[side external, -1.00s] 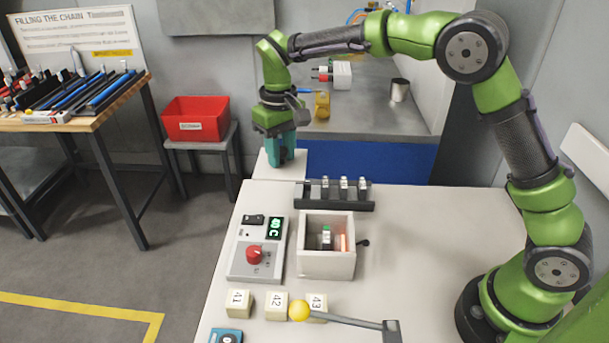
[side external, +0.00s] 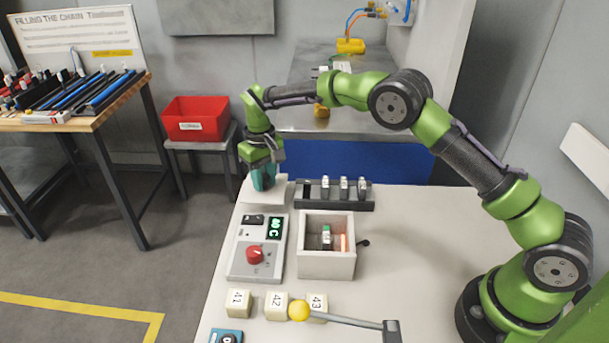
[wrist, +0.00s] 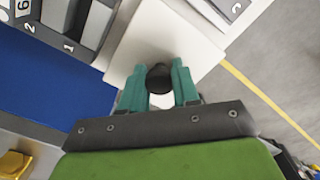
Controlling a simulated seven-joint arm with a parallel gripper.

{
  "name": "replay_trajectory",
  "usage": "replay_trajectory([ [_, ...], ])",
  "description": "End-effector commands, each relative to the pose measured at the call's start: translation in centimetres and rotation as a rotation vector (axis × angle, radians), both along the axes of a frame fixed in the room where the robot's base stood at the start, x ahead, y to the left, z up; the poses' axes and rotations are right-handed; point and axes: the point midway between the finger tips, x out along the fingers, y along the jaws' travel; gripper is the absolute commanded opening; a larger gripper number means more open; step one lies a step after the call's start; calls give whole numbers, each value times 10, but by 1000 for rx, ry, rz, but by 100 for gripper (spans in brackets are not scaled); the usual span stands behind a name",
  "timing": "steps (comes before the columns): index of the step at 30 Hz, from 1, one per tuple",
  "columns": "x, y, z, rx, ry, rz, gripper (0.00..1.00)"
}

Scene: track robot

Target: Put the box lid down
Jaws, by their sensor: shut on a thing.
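The box lid (side external: 262,197) is a pale square plate at the far left corner of the white table; in the wrist view the lid (wrist: 160,35) shows with its dark round knob (wrist: 158,77). My gripper (side external: 264,186) has its teal fingers shut on the knob; the wrist view shows the fingertips (wrist: 158,72) on either side of it. I cannot tell whether the lid touches the table. The white box (side external: 325,264) stands open to the right and nearer the camera, with a green-capped vial (side external: 326,237) and a reddish glow inside.
A dark rack (side external: 334,204) with several vials stands just right of the lid. A control panel (side external: 243,268) with a red knob lies in front. Numbered blocks (side external: 277,307) and a yellow-balled lever (side external: 345,320) are nearer. The table right of the box is clear.

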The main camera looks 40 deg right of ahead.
Motion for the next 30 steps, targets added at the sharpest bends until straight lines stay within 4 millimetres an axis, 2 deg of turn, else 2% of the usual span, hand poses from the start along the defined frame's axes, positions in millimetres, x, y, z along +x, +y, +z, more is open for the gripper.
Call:
replay_trajectory([
  [3, -1, 0, -20, 0, 5, 0, 0],
  [6, 0, 0, -28, 1, 2, 0, 0],
  [17, 0, 0, -32, 1, 2, -1, 0],
  [18, 0, 0, -31, 1, 2, -1, 37],
  [21, 0, 0, -31, 0, 2, -1, 52],
  [22, 0, 0, -31, 0, 2, -1, 56],
  [30, 0, 0, -30, 0, 1, 0, 56],
])
